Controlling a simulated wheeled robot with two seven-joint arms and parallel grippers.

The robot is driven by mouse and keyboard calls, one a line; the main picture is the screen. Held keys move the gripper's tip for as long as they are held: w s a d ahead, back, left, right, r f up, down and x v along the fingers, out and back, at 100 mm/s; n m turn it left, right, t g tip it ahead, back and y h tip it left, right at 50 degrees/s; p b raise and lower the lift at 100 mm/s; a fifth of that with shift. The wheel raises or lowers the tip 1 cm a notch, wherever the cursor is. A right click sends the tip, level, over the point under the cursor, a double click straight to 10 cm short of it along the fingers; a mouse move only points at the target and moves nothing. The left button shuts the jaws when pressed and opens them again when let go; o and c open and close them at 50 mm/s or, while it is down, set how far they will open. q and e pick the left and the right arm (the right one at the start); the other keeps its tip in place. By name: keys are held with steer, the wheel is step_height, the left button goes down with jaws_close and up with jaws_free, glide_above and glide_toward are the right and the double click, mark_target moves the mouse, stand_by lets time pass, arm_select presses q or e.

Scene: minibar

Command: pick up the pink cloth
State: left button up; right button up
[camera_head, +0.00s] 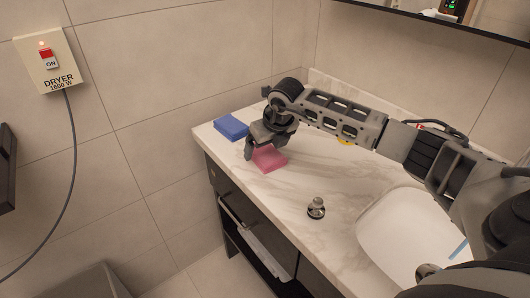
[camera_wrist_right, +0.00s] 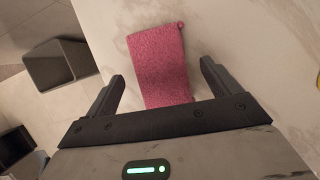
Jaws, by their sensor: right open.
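The pink cloth (camera_head: 270,159) lies folded on the marble counter near its front left edge. My right gripper (camera_head: 256,150) is over it, reaching in from the right, and hides part of its far left side. In the right wrist view the cloth (camera_wrist_right: 160,66) lies between and beyond the two fingertips of my right gripper (camera_wrist_right: 163,80). The fingers are spread apart, with a gap on each side of the cloth, and hold nothing. My left gripper is not in view.
A blue folded cloth (camera_head: 231,127) lies left of my right gripper on the counter (camera_head: 300,200). A small metal knob-like item (camera_head: 316,207) and a white basin (camera_head: 405,232) are nearer. A yellow item shows partly behind my arm. A bin (camera_wrist_right: 60,64) stands below the counter.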

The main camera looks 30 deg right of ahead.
steer(key=shift+x, duration=1)
steer(key=shift+f+b, duration=0.15)
steer(key=shift+b, duration=0.15)
steer(key=c, duration=1.1)
